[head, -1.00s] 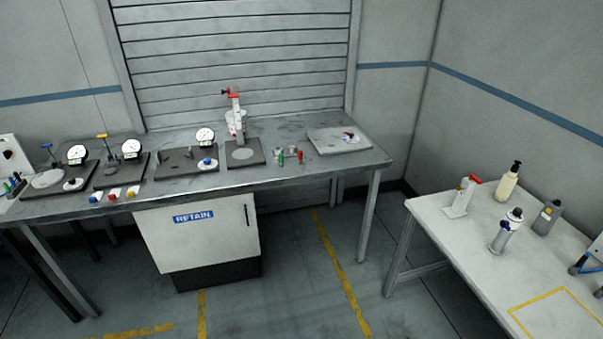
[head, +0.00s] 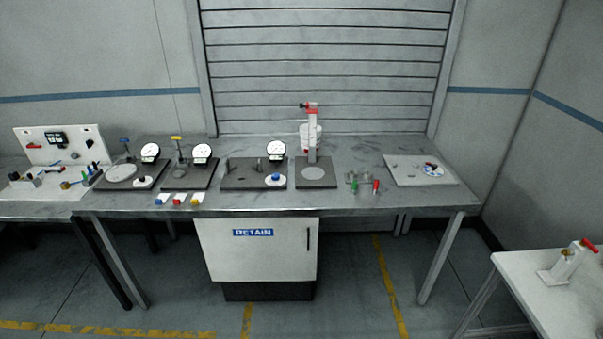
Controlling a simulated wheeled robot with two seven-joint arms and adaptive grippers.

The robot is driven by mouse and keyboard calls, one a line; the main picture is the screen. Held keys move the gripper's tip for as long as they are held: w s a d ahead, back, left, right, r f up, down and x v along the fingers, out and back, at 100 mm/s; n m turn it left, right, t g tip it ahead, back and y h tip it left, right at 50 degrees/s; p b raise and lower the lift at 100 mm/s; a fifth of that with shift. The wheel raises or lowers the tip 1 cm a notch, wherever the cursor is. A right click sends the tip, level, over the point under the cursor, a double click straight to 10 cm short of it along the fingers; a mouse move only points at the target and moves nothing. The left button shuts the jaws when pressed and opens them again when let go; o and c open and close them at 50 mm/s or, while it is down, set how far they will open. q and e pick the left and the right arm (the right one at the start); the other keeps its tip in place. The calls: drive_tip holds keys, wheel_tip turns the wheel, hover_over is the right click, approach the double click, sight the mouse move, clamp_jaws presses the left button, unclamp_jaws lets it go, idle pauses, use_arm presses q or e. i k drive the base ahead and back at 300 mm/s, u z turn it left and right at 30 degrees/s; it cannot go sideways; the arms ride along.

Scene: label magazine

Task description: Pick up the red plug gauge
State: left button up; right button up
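A small red upright piece, which looks like the red plug gauge (head: 376,186), stands near the front edge of the grey workbench (head: 425,199), right of centre. A green piece (head: 354,187) stands just left of it, with small grey metal parts between and behind them. The red piece is small at this distance and its fine shape cannot be made out. Neither of my grippers shows in the head view.
Left of the gauge stands a press with a red top (head: 312,140) on a dark base. Dial gauge stands (head: 277,152) fill the bench's left part. A pale plate (head: 420,170) lies to the right. A white table (head: 540,290) stands front right. Floor before the bench is clear.

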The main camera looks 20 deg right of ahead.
sight(376, 182)
drive_tip(key=u, duration=0.35)
drive_tip(key=i, duration=2.15)
drive_tip(key=z, duration=1.55)
drive_tip(key=i, duration=0.55)
drive_tip(key=z, duration=0.6)
